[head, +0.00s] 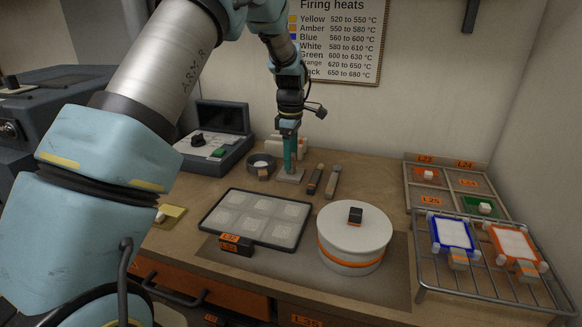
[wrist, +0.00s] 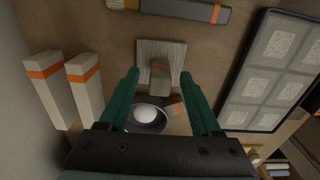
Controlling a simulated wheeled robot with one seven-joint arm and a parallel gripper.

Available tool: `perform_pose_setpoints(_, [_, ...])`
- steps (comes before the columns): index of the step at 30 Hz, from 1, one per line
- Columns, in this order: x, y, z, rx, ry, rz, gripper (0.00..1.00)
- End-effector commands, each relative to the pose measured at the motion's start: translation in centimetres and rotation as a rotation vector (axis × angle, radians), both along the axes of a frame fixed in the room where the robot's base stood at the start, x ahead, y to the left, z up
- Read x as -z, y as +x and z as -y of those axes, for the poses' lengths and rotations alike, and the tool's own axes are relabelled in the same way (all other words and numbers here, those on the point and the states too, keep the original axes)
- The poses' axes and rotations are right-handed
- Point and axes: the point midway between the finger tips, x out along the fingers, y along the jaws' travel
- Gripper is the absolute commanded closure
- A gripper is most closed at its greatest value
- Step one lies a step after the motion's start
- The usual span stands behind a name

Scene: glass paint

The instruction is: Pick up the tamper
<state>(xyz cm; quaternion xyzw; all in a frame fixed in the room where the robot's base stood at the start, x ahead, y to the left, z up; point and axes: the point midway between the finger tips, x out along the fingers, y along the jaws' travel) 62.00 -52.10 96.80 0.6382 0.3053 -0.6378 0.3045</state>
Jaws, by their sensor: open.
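What looks like the tamper, a pale square plate (wrist: 150,48) with a blocky grey-brown handle (wrist: 160,79), lies in the wrist view below my gripper (wrist: 160,74). My gripper's two teal fingers are apart, one on each side of the handle, with no visible contact. In the head view my gripper (head: 290,167) points down just over the tamper's plate (head: 289,177), and its fingers hide most of the handle. I cannot tell how far the fingertips are above the plate.
A dark bowl with a white ball (wrist: 147,113) sits close to the tamper. Two white blocks with orange bands (wrist: 83,85) stand to the left. Two long tools (head: 324,180) lie right of my gripper. A dark tray (head: 205,222), round white pot (head: 355,240) and wire rack (head: 480,285) stand nearer.

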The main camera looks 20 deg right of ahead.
Motion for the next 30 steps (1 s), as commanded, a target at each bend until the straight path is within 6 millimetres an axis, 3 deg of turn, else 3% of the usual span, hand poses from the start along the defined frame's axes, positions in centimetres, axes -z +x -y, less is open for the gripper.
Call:
perform_pose_setpoints(7, [0.28,0.01,0.01,0.0,-0.001,0.001,0.35])
perform_pose_setpoints(24, [0.23,0.0,0.01,0.0,-0.001,0.001,0.98])
perform_pose_setpoints(30, [0.23,0.0,0.01,0.0,-0.001,0.001,1.0])
